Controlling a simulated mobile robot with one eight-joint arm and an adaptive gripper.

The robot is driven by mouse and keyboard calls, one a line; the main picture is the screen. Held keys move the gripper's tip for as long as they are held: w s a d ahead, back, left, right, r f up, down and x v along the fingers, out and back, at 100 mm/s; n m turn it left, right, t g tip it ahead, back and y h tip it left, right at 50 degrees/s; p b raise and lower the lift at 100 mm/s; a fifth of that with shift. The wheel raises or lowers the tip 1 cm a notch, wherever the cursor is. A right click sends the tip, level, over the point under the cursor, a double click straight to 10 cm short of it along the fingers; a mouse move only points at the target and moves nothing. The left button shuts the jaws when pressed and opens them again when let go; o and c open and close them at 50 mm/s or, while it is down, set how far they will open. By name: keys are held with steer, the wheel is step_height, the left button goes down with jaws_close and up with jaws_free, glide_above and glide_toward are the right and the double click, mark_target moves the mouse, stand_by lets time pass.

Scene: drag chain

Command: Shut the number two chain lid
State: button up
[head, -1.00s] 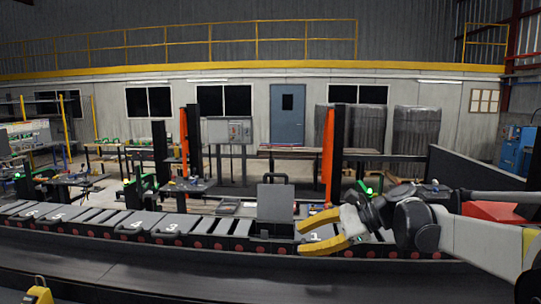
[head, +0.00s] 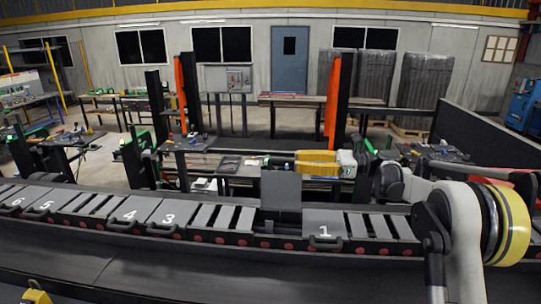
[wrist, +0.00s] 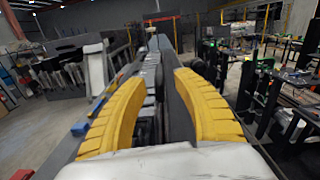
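The upright lid (head: 281,190) stands open in the chain row between the shut lids 3 (head: 168,214) and 1 (head: 324,225); its number is not visible from here. My gripper (head: 297,163) is at the height of the lid's top edge, on its right side, with the fingers pointing left. In the wrist view my gripper (wrist: 165,78) shows two yellow fingers well apart. A dark grey upright surface (wrist: 177,115), which looks like the lid seen edge-on, lies ahead between them. I cannot tell whether they touch it.
Shut lids 4 (head: 131,210), 5 (head: 42,203) and 6 (head: 15,199) lie flat to the left. Dark conveyor (head: 200,270) runs along the front. An orange post (head: 333,100) and work tables stand behind the chain.

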mark_target(274, 160)
steer(key=a+p, duration=0.1)
steer(key=a, duration=0.7)
steer(key=shift+w+a+p, duration=0.1)
steer(key=shift+a+p, duration=0.3)
jaws_close()
